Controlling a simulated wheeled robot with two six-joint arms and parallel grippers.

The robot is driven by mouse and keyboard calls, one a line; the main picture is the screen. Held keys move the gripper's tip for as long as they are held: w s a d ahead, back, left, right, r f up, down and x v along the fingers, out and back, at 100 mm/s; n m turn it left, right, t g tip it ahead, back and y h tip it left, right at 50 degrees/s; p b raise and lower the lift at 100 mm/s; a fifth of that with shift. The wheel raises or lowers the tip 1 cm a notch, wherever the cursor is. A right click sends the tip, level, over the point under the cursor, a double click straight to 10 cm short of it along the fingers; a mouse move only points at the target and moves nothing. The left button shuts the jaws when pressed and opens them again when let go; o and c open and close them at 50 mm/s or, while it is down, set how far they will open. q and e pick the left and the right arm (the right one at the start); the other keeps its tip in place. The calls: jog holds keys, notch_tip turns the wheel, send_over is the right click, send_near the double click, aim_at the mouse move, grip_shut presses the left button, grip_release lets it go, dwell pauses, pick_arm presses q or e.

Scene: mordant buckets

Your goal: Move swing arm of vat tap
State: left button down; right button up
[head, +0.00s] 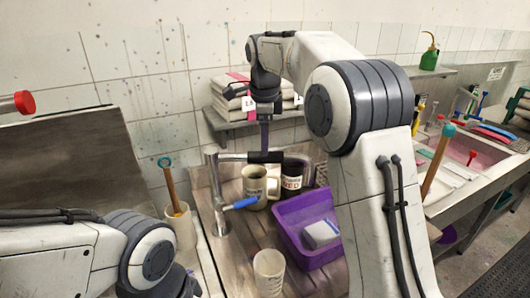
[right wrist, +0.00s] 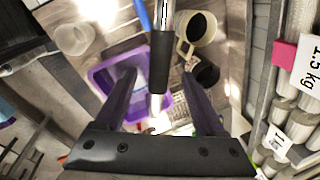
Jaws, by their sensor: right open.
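The vat tap (head: 215,195) is a metal post with a blue lever (head: 243,203) and a level swing arm (head: 232,157) pointing right. The swing arm carries a black sleeve (head: 266,157). My right gripper (head: 265,146) points down over the sleeve, its fingers open. In the right wrist view the sleeve (right wrist: 161,62) and the pale arm end lie between the two spread fingers of the gripper (right wrist: 158,85), with gaps on both sides. I cannot tell how deep the fingers reach. My left arm shows at lower left; its gripper is out of frame.
Below the arm stand a cream mug (head: 256,188), a dark mug (head: 291,180), a purple tub (head: 293,240) and a white beaker (head: 269,270). A shelf with folded cloths (head: 235,92) is behind my right gripper. A pot with a stick (head: 181,225) stands left of the tap.

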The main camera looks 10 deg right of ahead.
jog(key=f, duration=0.2)
jog(key=w+f, duration=0.1)
jog(key=f, duration=0.2)
jog(key=shift+d, duration=0.1)
grip_shut()
dwell(1.3)
